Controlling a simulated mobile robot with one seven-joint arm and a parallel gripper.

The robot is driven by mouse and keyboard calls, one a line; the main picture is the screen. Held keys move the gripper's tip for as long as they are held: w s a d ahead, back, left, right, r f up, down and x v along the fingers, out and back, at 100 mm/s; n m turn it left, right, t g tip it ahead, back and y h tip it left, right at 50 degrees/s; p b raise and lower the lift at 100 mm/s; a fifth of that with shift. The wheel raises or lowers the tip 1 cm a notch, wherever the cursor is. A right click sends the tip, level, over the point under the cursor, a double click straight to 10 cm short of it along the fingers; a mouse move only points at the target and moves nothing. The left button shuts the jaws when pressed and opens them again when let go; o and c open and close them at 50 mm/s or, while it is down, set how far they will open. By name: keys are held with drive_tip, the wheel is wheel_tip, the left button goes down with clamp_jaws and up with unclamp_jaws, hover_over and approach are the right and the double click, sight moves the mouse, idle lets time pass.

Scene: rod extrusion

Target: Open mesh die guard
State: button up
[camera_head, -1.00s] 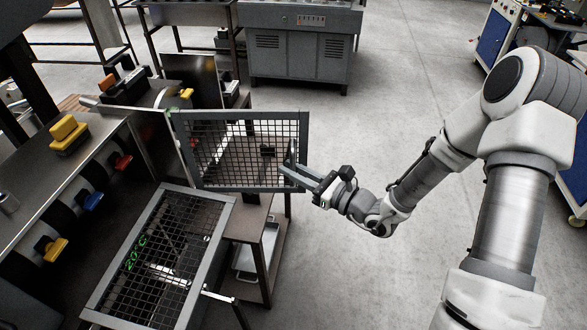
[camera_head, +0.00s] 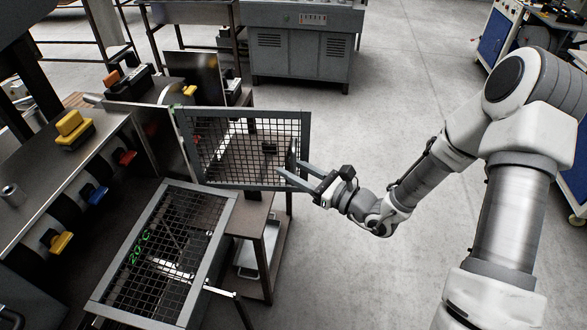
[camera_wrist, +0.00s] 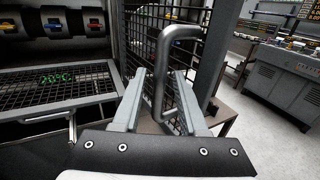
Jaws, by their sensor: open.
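The mesh die guard (camera_head: 309,130) is an upright grey-framed panel of dark wire mesh left of my arm. It stands out from the machine at its left edge. In the wrist view its mesh (camera_wrist: 143,30) and a bent metal bar handle (camera_wrist: 160,62) show close up. My gripper (camera_head: 287,170) is open at the guard's lower right edge. In the wrist view my gripper (camera_wrist: 160,88) has one finger on each side of the handle. Whether either finger touches the handle cannot be told.
A second, low-lying mesh frame (camera_head: 222,225) with a green 20°C display is in front of the guard. A dark table (camera_head: 262,222) stands behind it. The machine top (camera_head: 50,180) carries a yellow block (camera_head: 73,128). The floor between guard and arm is clear.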

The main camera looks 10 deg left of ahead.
drive_tip(key=shift+d, duration=0.1)
idle(0.3)
drive_tip(key=v, duration=1.7)
drive_tip(key=shift+s+r, duration=0.1)
drive_tip(key=shift+s, duration=0.05)
drive_tip(key=s+a+r+n+g+h+p, duration=0.3)
drive_tip(key=s+r+n+g+h, duration=0.3)
drive_tip(key=s+r+n+g, duration=0.65)
drive_tip(key=d+r+n+t+h+p, duration=0.2)
drive_tip(key=d+r+n+t+h, duration=0.6)
drive_tip(key=r+n+t+h, duration=0.1)
drive_tip(key=shift+s+d+r+n+h, duration=0.3)
drive_tip(key=shift+r+n, duration=0.35)
drive_tip(key=shift+n, duration=0.6)
